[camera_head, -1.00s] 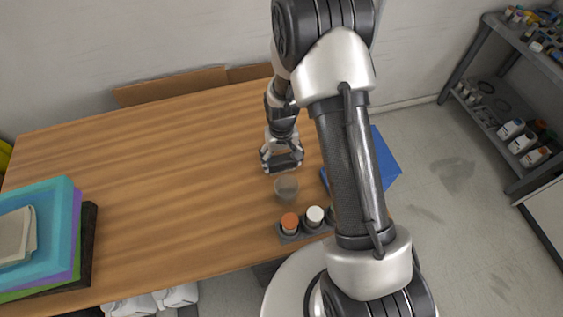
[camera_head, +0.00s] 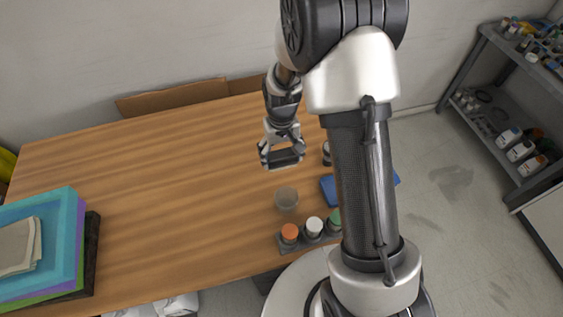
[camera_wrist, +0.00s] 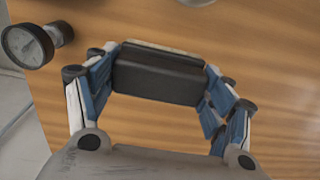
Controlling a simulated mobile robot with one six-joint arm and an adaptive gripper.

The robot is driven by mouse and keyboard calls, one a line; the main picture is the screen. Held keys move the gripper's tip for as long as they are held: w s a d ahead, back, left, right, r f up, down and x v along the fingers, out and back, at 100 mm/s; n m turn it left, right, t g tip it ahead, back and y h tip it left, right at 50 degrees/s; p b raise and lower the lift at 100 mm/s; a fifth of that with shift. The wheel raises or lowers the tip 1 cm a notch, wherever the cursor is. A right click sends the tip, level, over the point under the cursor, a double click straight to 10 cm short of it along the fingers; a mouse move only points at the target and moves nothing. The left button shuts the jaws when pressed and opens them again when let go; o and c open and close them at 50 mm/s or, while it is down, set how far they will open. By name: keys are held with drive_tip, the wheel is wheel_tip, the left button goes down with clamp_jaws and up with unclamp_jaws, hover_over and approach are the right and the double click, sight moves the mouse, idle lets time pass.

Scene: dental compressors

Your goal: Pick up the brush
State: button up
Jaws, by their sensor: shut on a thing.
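The brush (camera_wrist: 158,77) is a dark block with a thin pale edge, and it spans the space between my fingers in the wrist view. My gripper (camera_wrist: 161,80) is shut on it, with a blue-padded finger at each end. In the head view my gripper (camera_head: 281,154) is over the wooden table (camera_head: 170,190), holding the dark brush (camera_head: 285,159) crosswise. The brush seems to be above the tabletop, but the exact height is hard to tell.
A clear cup (camera_head: 286,199) stands nearby. A rack with orange-capped (camera_head: 290,232), white-capped (camera_head: 314,225) and green-capped bottles is in front. A pressure gauge (camera_wrist: 28,46) is near the table edge. Stacked coloured trays (camera_head: 70,240) are at left. The table's middle is clear.

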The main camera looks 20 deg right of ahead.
sight(281, 153)
wheel_tip(281, 153, up, 11)
drive_tip(key=p, duration=0.2)
